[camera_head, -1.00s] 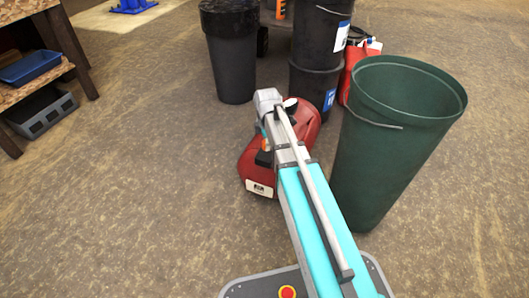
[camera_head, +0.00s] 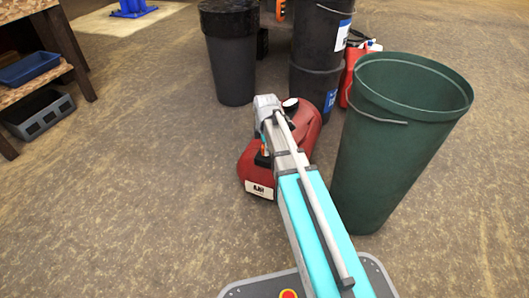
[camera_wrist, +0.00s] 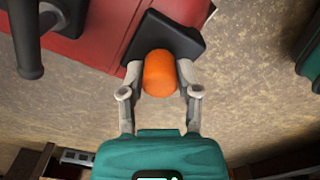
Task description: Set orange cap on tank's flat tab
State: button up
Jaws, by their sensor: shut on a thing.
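The orange cap (camera_wrist: 160,73) is between the fingers of my gripper (camera_wrist: 159,84) in the wrist view, and the gripper is shut on it. A black flat piece (camera_wrist: 168,38), which looks like the tab, sticks out from the red tank (camera_wrist: 98,30) just beyond the cap. The cap overlaps this piece in the picture; I cannot tell whether they touch. In the head view the red tank (camera_head: 253,180) stands on the floor, partly covered by my arm. The gripper and cap are mostly hidden there.
A tall green bin (camera_head: 385,160) stands close on the right of my arm. Black bins (camera_head: 230,65) and stacked dark buckets (camera_head: 316,88) stand behind the tank. A red can (camera_head: 350,75) is by the buckets. Shelves with trays (camera_head: 28,68) are at the left, with clear floor between.

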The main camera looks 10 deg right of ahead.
jog(key=shift+f, duration=0.15)
jog(key=shift+f, duration=0.15)
jog(key=o, duration=0.8)
notch_tip(320, 180, up, 12)
jog(key=p, duration=1.2)
jog(key=shift+r, duration=0.2)
dwell(0.7)
